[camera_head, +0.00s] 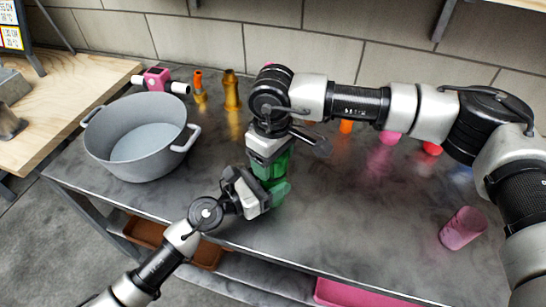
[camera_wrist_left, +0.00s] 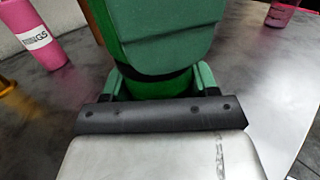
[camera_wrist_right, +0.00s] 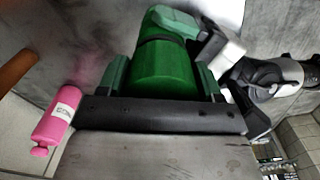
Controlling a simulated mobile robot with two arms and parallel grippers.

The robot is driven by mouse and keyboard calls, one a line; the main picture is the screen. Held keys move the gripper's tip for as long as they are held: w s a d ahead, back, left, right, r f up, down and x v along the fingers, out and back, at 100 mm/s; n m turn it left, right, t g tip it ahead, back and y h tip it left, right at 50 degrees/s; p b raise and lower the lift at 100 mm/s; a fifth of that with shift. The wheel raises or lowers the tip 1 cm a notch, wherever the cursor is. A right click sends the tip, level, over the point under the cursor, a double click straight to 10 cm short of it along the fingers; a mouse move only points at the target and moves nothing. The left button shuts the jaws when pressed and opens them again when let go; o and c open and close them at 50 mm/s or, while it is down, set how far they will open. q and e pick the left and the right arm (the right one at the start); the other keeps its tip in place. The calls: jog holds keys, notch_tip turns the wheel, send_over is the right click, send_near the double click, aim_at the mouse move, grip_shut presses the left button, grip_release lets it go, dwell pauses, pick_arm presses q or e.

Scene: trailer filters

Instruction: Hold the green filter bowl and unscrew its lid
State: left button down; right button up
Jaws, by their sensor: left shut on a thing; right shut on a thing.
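The green filter stands near the table's front edge in the head view, largely hidden by my grippers. My left gripper (camera_head: 276,191) comes from the lower left and is shut on the green bowl (camera_wrist_left: 180,87), low on the filter. My right gripper (camera_head: 268,166) points down from above and is shut on the filter's green lid (camera_wrist_right: 165,72), between its two green finger pads. The left gripper's pads also grip closely around the bowl in the left wrist view. The seam between lid and bowl is hidden, so I cannot tell how far they are apart.
A large grey pot (camera_head: 188,146) stands left of the grippers. Behind are a pink device (camera_head: 158,77) and gold filter parts (camera_head: 231,92). Several coloured parts sit behind my right arm.

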jog(key=shift+r, duration=0.15)
dwell(0.4)
jog(key=shift+r, duration=0.95)
jog(key=shift+r, duration=0.1)
jog(key=shift+r, duration=1.9)
pick_arm(q)
jog(key=shift+c, duration=1)
grip_release()
jog(key=shift+s+a, duration=0.1)
jog(key=shift+a, duration=0.05)
